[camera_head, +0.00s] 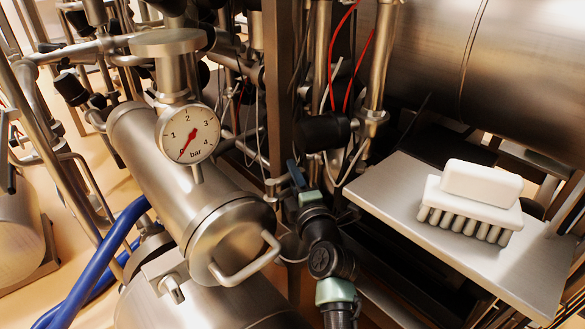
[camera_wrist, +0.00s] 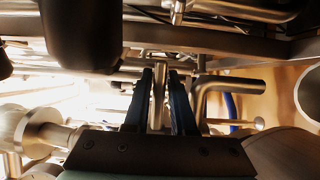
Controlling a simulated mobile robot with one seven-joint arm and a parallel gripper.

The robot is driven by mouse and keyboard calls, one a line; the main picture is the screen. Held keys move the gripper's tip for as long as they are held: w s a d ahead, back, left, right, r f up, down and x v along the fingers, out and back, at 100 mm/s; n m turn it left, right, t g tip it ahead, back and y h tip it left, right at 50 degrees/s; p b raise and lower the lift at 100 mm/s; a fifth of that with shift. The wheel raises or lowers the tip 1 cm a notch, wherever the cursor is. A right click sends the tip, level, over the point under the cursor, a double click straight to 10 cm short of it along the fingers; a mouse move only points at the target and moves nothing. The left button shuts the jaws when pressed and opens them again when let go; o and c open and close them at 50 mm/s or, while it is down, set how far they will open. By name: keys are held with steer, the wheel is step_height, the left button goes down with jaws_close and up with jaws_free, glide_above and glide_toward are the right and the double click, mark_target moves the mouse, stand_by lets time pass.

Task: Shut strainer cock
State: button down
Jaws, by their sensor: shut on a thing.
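The strainer looks to be the steel cylinder (camera_head: 180,165) with a pressure gauge (camera_head: 188,133) on top and a looped handle (camera_head: 245,262) on its end cap. My gripper (camera_head: 294,172) is just right of this cylinder in the head view, low among the pipes. In the wrist view, the two dark blue fingers (camera_wrist: 164,100) are closed around a slim upright steel bar (camera_wrist: 158,92). The bar looks like the cock's lever, but I cannot tell for sure. The cock's body and the bar's far end are hidden in the head view.
A steel shelf (camera_head: 400,200) with a white brush (camera_head: 470,200) stands right of my arm. A large steel vessel (camera_head: 500,70) is behind it. Blue hoses (camera_head: 110,250) run at lower left. In the wrist view, a bent steel pipe (camera_wrist: 225,82) is close right of the fingers.

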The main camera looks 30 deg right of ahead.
steer(key=shift+s+m+g+h+p, duration=0.3)
steer(key=shift+m+h+p, duration=0.1)
steer(key=shift+h+p, duration=0.2)
steer(key=shift+f, duration=0.1)
steer(key=c, duration=1)
jaws_free()
steer(key=p+v, duration=0.1)
steer(key=v, duration=1.2)
